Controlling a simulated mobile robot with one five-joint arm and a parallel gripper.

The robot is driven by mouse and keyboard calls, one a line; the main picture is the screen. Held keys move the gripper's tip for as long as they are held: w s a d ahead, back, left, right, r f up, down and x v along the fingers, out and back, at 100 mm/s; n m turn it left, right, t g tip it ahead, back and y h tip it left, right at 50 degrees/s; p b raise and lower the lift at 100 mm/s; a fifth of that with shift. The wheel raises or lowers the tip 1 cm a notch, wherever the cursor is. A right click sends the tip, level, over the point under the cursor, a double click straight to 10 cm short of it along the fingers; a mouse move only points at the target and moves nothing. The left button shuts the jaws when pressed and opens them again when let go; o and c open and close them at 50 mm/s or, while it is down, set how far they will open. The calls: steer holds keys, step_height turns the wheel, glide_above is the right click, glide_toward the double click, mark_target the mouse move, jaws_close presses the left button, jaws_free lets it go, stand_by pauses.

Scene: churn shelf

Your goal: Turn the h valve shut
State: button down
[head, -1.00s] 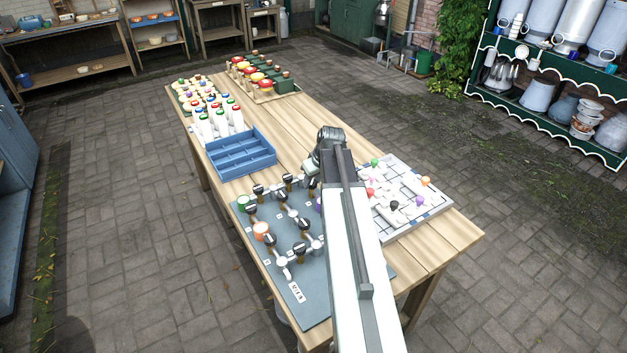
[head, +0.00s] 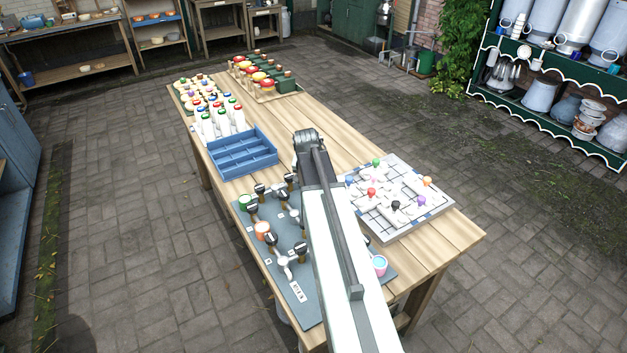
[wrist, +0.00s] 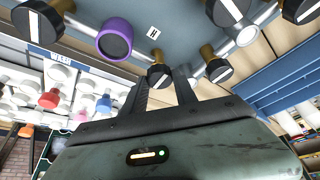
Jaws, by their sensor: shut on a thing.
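In the wrist view my gripper (wrist: 164,82) has a finger on each side of a black valve knob (wrist: 159,75) with a white stripe. It is shut on this knob, which stands on a brass stem just below a small white plate marked H (wrist: 154,33). The lower part of the knob is hidden. In the head view the grey valve board (head: 297,312) lies on the near end of the wooden table; my arm covers its right part, the gripper and the held knob.
Other striped black knobs stand close by: one just right (wrist: 217,69) and one at upper left (wrist: 38,20). A purple ring (wrist: 115,38) is left of the held knob. A white gridded board (head: 416,222) lies right of my arm; a blue divided tray (head: 262,164) lies beyond the valves.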

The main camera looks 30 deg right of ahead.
steer(key=shift+m, duration=0.3)
stand_by(0.4)
steer(key=c, duration=1)
jaws_free()
steer(key=p+v, duration=0.7)
steer(key=shift+r, duration=0.4)
steer(key=shift+a, duration=0.2)
